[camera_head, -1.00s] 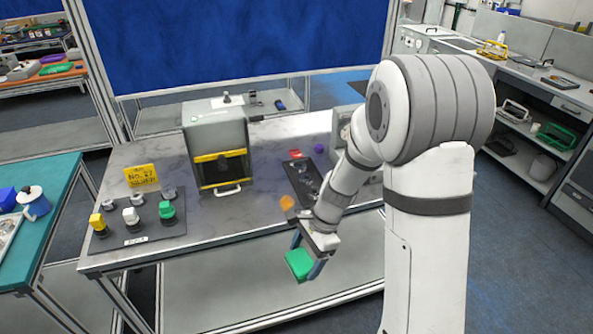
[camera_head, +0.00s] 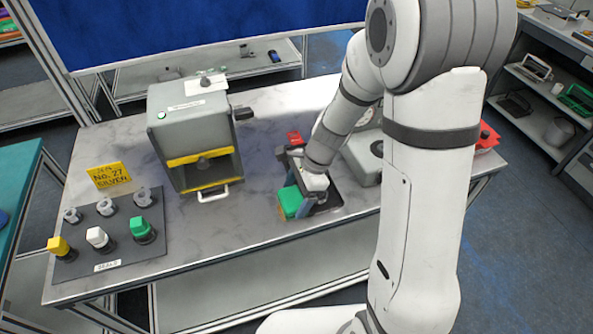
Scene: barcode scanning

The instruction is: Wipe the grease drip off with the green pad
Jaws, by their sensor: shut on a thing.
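My gripper (camera_head: 304,199) is shut on the green pad (camera_head: 289,202) over the front part of the table, right of the grey machine. The pad is at or just above the tabletop; I cannot tell whether it touches. A yellowish-brown patch shows along the pad's lower left edge; I cannot tell if it is part of the pad or something under it. I cannot make out a grease drip for certain. My gripper and arm hide part of the dark tray (camera_head: 328,206) beside the pad.
The grey machine (camera_head: 187,138) with a yellow-edged opening stands to the left. A yellow sign (camera_head: 109,176) and a dark board (camera_head: 92,240) with several coloured knobs are further left. A red object (camera_head: 294,137) lies behind my gripper. Bare tabletop lies between board and pad.

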